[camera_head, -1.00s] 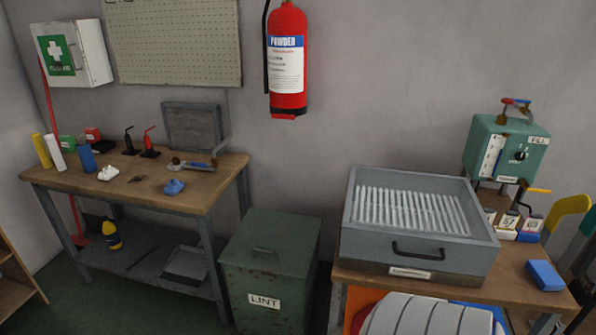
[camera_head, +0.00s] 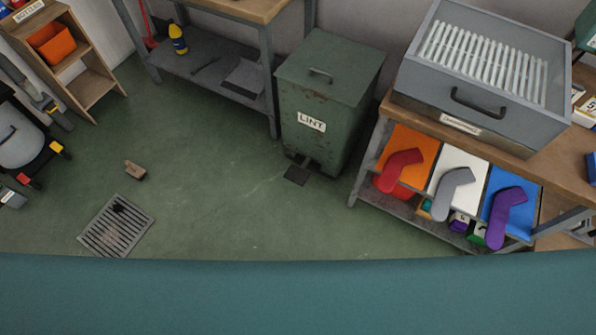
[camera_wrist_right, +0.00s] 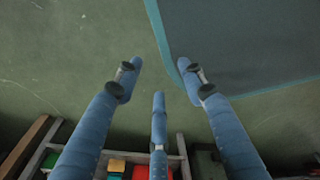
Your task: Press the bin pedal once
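The green metal bin (camera_head: 327,90) labelled LINT stands on the floor between the two benches, its lid down. Its dark pedal (camera_head: 298,173) sticks out at the foot of its front, low over the floor. My right gripper (camera_wrist_right: 160,80) shows in the right wrist view, its blue fingers spread apart with nothing between them, over green floor. The pedal cannot be made out in that view. Neither gripper can be made out in the head view.
The right bench (camera_head: 359,180) stands close beside the bin, with red, grey and purple sock-like shapes at its front. A floor grate (camera_head: 117,226) and a small brown block (camera_head: 135,170) lie at left. The floor before the bin is otherwise open.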

